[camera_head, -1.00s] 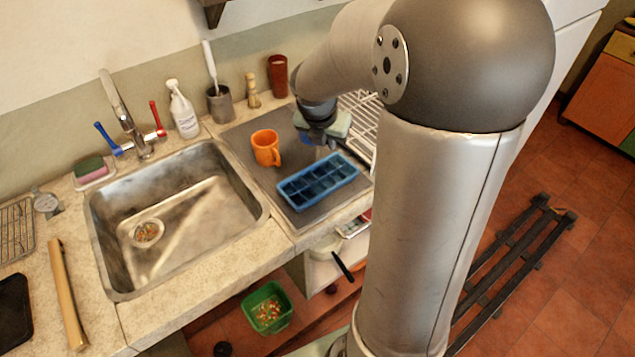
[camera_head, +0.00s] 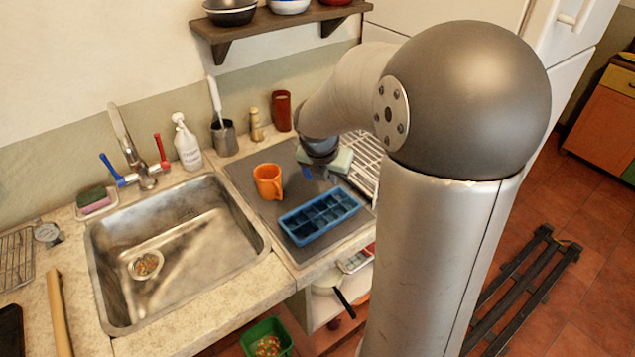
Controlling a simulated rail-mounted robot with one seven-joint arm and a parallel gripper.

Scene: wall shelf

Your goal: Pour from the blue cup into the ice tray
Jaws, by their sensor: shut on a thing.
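The blue ice tray (camera_head: 319,217) lies flat on the grey mat with its compartments facing up. My gripper (camera_head: 320,172) is just above and behind the tray's far edge, pointing down. It is shut on a small bluish thing, which I take to be the blue cup (camera_head: 333,177). Most of that cup is hidden by the gripper and arm, so its tilt and contents cannot be told. No stream into the tray is visible.
An orange mug (camera_head: 268,182) stands left of the tray. A pale green block (camera_head: 340,159) and a white wire rack (camera_head: 366,160) are behind and to the right. The sink (camera_head: 180,250) lies left.

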